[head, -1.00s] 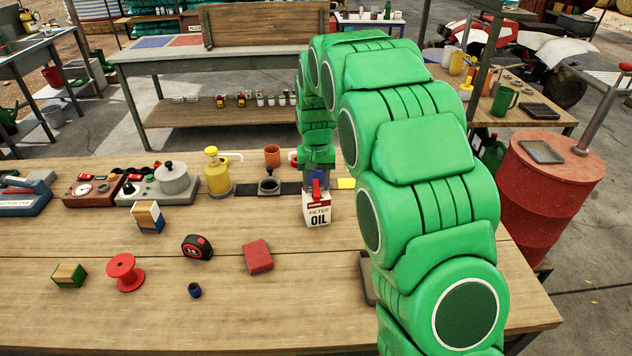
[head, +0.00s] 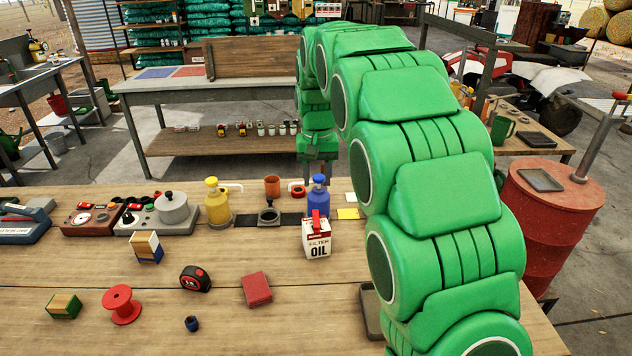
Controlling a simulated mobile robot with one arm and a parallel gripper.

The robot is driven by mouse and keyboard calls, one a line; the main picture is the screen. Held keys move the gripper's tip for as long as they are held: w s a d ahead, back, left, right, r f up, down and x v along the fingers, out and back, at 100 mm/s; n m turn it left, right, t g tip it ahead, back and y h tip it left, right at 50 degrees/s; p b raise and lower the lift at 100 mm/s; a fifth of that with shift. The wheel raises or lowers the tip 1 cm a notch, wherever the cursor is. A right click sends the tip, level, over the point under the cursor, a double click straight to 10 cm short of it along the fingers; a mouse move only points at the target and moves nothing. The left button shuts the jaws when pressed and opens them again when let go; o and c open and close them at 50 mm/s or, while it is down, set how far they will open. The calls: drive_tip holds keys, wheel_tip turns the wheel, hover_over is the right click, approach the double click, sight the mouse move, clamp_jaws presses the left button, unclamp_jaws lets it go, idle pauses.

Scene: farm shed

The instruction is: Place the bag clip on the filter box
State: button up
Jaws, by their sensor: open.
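The filter box (head: 318,243), white with a red band and the words FILTER OIL, stands upright on the wooden workbench. A red piece that looks like the bag clip (head: 316,222) stands upright on its top. My gripper (head: 318,172) is above and behind the box in the picture, clear of the clip, and open. Its fingers are small and partly hidden against the blue pump bottle (head: 319,203) and the background.
A red block (head: 256,289), a tape measure (head: 195,278) and a red spool (head: 122,304) lie in front.

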drive_tip(key=s+d+r, duration=0.2)
drive_tip(key=s+d, duration=0.2)
drive_tip(key=s, duration=0.6)
drive_tip(key=s+d+r, duration=0.2)
drive_tip(key=s+d, duration=0.2)
drive_tip(key=s, duration=0.7)
drive_tip(key=s+d+f+g, duration=0.1)
drive_tip(key=s+f, duration=0.1)
drive_tip(key=s, duration=1)
drive_tip(key=s+d+f, duration=0.2)
drive_tip(key=s+f, duration=0.1)
drive_tip(key=s, duration=0.9)
drive_tip(key=shift+s+g, duration=0.4)
